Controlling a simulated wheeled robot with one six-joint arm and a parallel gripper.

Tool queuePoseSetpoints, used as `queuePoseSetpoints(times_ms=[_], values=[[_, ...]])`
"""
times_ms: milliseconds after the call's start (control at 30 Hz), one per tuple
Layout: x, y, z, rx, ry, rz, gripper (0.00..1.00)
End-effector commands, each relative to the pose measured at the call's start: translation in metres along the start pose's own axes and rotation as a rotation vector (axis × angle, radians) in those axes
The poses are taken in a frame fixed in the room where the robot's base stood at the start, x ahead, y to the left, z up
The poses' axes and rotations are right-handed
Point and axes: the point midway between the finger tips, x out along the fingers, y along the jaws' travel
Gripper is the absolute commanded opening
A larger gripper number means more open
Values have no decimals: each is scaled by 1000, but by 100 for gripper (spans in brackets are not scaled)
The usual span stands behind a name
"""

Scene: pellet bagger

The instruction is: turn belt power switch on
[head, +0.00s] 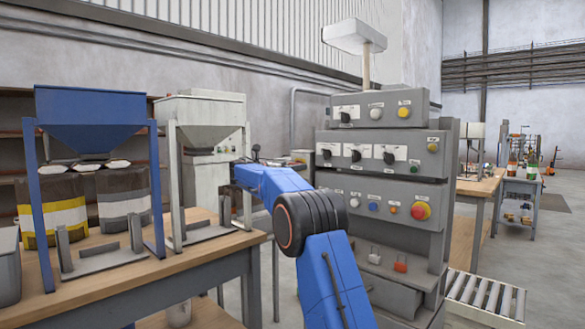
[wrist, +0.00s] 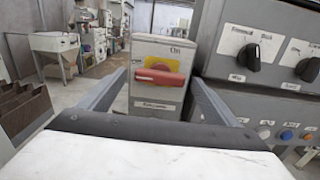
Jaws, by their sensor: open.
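The belt power switch is a red rotary handle (wrist: 160,77) on a yellow plate, set on the face of a grey box (wrist: 160,48) in the middle of the wrist view. The handle lies level. The box has an "On" label at its upper right and another label below the handle, too blurred to read surely. My gripper (wrist: 160,80) is open and empty, with one finger to each side of the handle; whether they touch the box is unclear.
A grey control panel (head: 385,137) with knobs and buttons stands right of my arm; its black knobs (wrist: 250,55) are close to the right finger. A blue hopper (head: 90,115) and a white hopper (head: 200,112) stand on a wooden table (head: 110,290) at left. A roller conveyor (head: 485,297) is lower right.

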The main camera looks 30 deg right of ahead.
Motion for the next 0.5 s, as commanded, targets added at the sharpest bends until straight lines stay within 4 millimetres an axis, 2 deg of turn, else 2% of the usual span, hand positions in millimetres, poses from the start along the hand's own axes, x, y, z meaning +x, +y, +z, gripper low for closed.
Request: queuePoseSetpoints(times_ms=[167, 467, 500], values=[[12, 0, -1, -1, 0, 0, 84], [14, 0, -1, -1, 0, 1, 84], [14, 0, -1, -1, 0, 1, 80]])
